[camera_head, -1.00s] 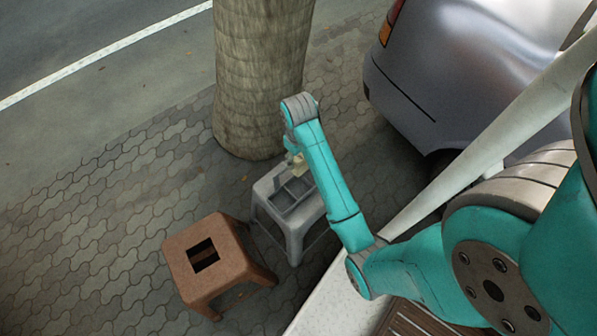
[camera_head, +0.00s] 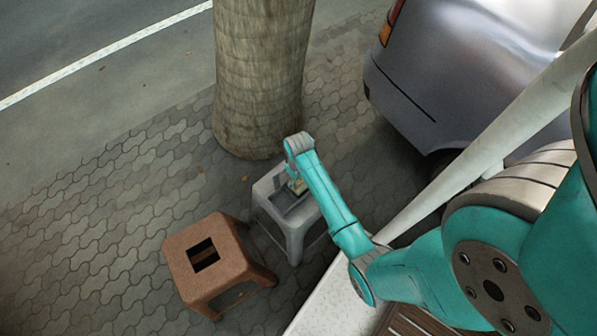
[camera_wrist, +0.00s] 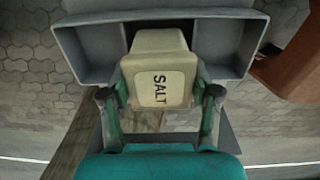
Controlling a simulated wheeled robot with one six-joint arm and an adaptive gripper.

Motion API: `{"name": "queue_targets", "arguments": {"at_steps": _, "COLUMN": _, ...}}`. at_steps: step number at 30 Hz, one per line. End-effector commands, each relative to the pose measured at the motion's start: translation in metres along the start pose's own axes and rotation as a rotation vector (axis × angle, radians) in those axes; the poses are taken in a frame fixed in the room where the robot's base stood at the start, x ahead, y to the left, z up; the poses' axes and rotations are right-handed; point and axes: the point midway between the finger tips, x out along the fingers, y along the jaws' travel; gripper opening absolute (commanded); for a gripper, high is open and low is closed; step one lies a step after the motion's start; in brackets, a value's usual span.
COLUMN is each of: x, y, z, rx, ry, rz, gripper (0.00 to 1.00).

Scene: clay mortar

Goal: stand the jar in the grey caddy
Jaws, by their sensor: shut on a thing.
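The jar (camera_wrist: 158,68) is cream, with SALT in dark letters on the face toward the wrist camera. My gripper (camera_wrist: 160,95) is shut on it, with one finger on each side. In the wrist view the jar lines up with the middle part of the grey caddy (camera_wrist: 95,24), between its dividers. Its lower end is hidden, so I cannot tell whether it touches the caddy floor. In the head view the caddy (camera_head: 276,206) sits on a grey stool, and my arm partly hides the jar (camera_head: 299,187).
The grey stool (camera_head: 294,235) stands near a tree trunk (camera_head: 258,80). A brown stool (camera_head: 225,262) with a square hole stands to its front left. A silver car (camera_head: 450,75) is at the right. Paving at the left is open.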

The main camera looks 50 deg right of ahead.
Motion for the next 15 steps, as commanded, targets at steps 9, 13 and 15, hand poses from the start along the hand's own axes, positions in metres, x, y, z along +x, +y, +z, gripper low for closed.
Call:
{"name": "queue_targets", "arguments": {"at_steps": 9, "x": 0.017, "y": 0.0, "z": -0.001, "rx": 0.0, "ry": 0.002, "rz": 0.001, "gripper": 0.15}}
{"name": "queue_targets", "arguments": {"at_steps": 13, "x": 0.017, "y": 0.0, "z": -0.001, "rx": 0.0, "ry": 0.002, "rz": 0.001, "gripper": 0.15}}
{"name": "queue_targets", "arguments": {"at_steps": 15, "x": 0.018, "y": 0.0, "z": -0.001, "rx": 0.0, "ry": 0.001, "rz": 0.0, "gripper": 0.15}}
